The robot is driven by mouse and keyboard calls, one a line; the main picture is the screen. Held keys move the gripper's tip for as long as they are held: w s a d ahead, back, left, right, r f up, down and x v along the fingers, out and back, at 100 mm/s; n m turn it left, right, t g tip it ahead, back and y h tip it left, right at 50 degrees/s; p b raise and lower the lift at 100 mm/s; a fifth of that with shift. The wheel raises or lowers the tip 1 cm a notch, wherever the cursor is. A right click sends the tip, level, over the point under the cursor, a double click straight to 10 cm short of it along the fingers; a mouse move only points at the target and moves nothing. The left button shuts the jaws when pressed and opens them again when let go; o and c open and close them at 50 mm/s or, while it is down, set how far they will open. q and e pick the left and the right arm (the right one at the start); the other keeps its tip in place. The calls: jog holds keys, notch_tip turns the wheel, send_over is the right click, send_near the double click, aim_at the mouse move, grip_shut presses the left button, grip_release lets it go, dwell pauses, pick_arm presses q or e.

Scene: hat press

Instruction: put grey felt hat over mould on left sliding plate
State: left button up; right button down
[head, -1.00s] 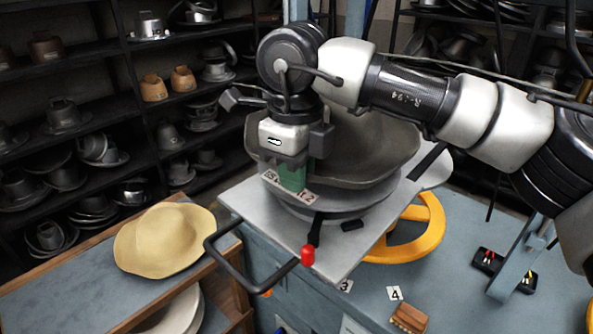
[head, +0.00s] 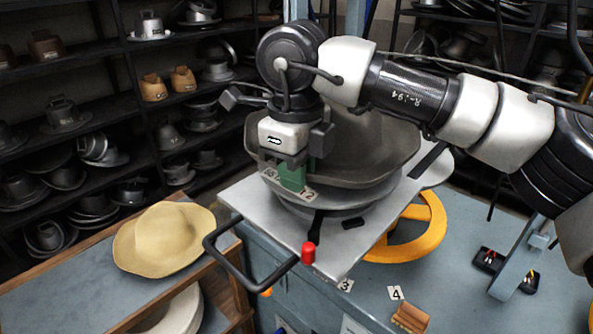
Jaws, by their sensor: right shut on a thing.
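The grey felt hat (head: 375,150) is held upside-up or tilted, I cannot tell which, over the left sliding plate (head: 240,196). Its wide brim shows behind my right gripper. My right gripper (head: 291,180) is shut on the hat's near brim, with its green fingers at that edge. A round grey base (head: 335,212) shows under the hat on the plate. The mould itself is hidden by the hat and my gripper. Whether the hat touches the base is hard to tell. My left gripper is not in view.
A black handle (head: 250,283) with a red knob (head: 308,253) sticks out at the plate's front. A yellow ring (head: 425,235) lies right of the plate. A tan hat (head: 163,240) lies on the left bench. Shelves of metal moulds stand behind.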

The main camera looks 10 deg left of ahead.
jog(key=c, duration=1.1)
grip_release()
jog(key=shift+r, duration=0.1)
jog(key=shift+r, duration=0.4)
notch_tip(320, 180, up, 10)
jog(key=b, duration=0.1)
